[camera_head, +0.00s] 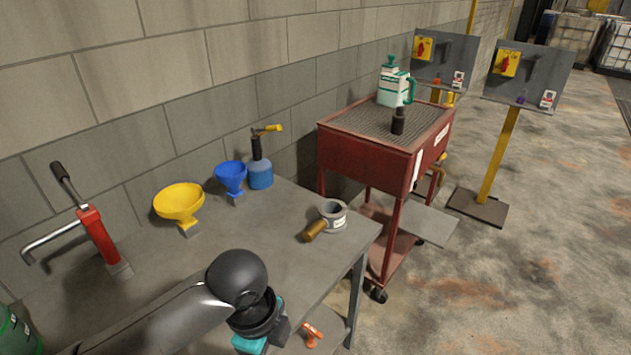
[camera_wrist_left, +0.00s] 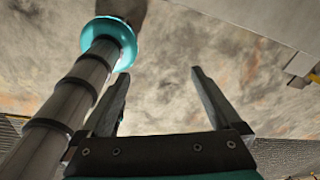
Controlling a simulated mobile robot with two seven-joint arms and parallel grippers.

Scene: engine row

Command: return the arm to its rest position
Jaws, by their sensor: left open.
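My left arm comes in from the bottom left in the head view and reaches over the front of the grey workbench (camera_head: 262,228). My left gripper (camera_head: 268,337) is at the bottom of that view, mostly hidden by the wrist. In the left wrist view my left gripper (camera_wrist_left: 160,76) has its two fingers spread apart, with nothing between them but the stained floor (camera_wrist_left: 165,50) beyond. My right gripper is not in view.
A red cart (camera_head: 365,160) stands behind.

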